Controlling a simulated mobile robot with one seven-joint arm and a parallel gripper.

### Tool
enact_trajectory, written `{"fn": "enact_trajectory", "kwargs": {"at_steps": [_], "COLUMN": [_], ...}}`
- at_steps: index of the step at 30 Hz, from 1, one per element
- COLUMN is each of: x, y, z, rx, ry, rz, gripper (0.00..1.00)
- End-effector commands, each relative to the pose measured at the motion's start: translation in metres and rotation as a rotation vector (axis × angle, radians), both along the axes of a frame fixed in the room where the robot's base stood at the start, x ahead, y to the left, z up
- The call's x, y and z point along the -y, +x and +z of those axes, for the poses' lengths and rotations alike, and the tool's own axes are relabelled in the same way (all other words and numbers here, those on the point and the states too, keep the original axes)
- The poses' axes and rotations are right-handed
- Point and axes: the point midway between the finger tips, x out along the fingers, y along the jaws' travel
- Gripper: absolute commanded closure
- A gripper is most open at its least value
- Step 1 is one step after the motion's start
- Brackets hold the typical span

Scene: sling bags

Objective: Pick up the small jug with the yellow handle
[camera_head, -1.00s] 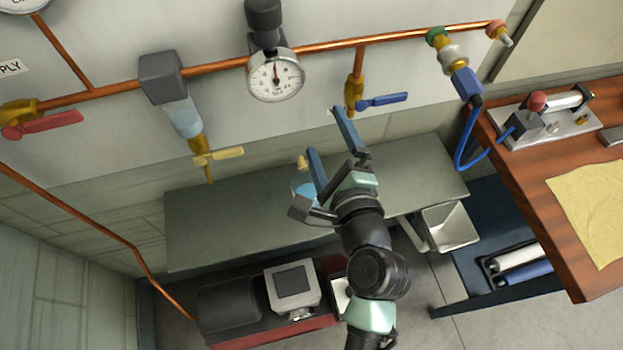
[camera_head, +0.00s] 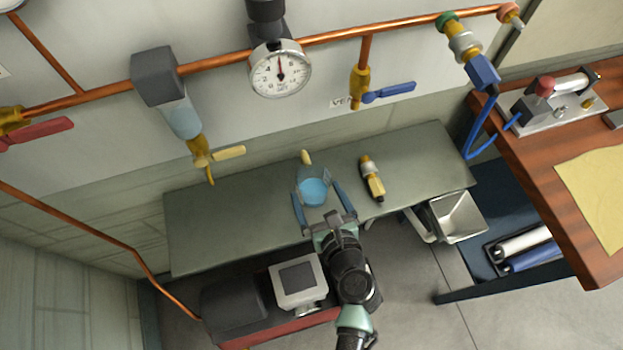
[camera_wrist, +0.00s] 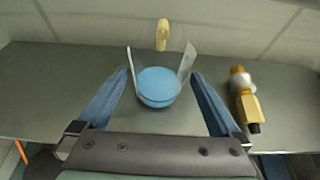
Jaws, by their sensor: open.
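The small jug (camera_head: 313,188) stands on the grey-green shelf. It has clear walls, blue contents and a yellow handle (camera_head: 306,157) on its far side, toward the wall. In the wrist view the jug (camera_wrist: 158,86) lies ahead, centred between the fingers, with the handle (camera_wrist: 162,35) beyond it. My gripper (camera_head: 323,196) is open, with one blue finger on the left and one on the right of the jug. In the wrist view the gripper (camera_wrist: 160,92) shows gaps on both sides, so I see no grip on the jug.
A yellow-and-silver fitting (camera_head: 372,178) lies on the shelf (camera_head: 225,220) right of the jug. A copper pipe (camera_head: 330,36) with a gauge (camera_head: 281,69) and valves runs above. A wooden bench (camera_head: 560,150) stands at right. The shelf's left part is clear.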

Motion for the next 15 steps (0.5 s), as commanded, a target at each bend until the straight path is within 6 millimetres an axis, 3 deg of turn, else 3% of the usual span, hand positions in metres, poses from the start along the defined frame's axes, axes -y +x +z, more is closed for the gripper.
{"fn": "enact_trajectory", "kwargs": {"at_steps": [7,15], "x": [-0.011,-0.014], "y": [0.033,0.043], "z": [-0.014,-0.018], "rx": [0.002,0.001], "ry": [0.0,-0.002], "rz": [0.003,0.001], "gripper": [0.0,0.0]}}
